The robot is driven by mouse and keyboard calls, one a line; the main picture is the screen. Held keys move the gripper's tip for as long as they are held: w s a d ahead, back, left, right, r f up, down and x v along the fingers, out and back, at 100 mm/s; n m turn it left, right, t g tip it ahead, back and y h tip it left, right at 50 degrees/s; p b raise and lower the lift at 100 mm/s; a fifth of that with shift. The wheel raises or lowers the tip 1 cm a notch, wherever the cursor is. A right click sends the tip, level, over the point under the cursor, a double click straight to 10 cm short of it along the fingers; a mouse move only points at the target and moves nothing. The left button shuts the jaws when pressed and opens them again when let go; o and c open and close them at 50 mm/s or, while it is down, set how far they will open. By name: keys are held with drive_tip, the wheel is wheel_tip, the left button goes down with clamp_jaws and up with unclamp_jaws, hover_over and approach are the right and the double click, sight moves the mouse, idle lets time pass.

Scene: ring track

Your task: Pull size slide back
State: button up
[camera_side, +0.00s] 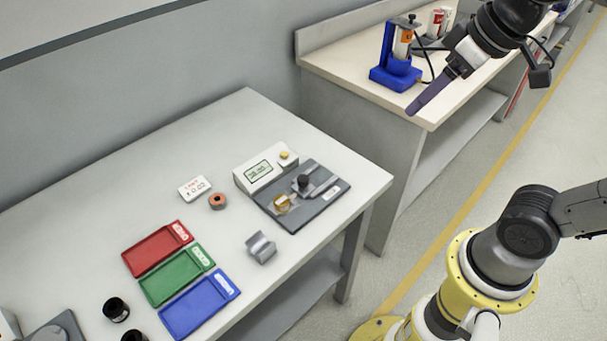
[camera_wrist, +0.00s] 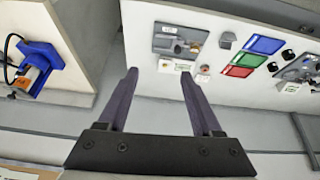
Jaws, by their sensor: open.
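The measuring station (camera_side: 326,204) is a dark grey plate at the right end of the grey table, with a white display box (camera_side: 262,170) behind it. On the plate is a slide with a black knob (camera_side: 303,182), and a small gold-coloured block (camera_side: 282,203) sits to its left. The station (camera_wrist: 160,29) also shows beyond my fingers in the wrist view, too small for detail. My gripper (camera_side: 412,110) is open and empty, high up to the right of the station and well apart from it. In the wrist view its two purple fingers (camera_wrist: 158,73) are spread with nothing between them.
Red (camera_side: 155,250), green (camera_side: 175,277) and blue (camera_side: 198,307) trays lie left of the station. An orange ring (camera_side: 217,201), a white card (camera_side: 194,188) and a grey metal block (camera_side: 261,247) are nearby. A blue stand (camera_side: 393,72) is on the back bench.

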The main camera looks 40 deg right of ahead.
drive_tip(key=w+a+g, duration=0.1)
drive_tip(key=w, duration=0.6)
drive_tip(key=n+g, duration=0.2)
drive_tip(key=g, duration=0.2)
hover_over(303, 178)
wheel_tip(303, 178, down, 14)
drive_tip(key=f, duration=0.1)
wheel_tip(303, 178, down, 12)
drive_tip(key=shift+s+f, duration=0.1)
drive_tip(key=shift+c, duration=0.2)
clamp_jaws()
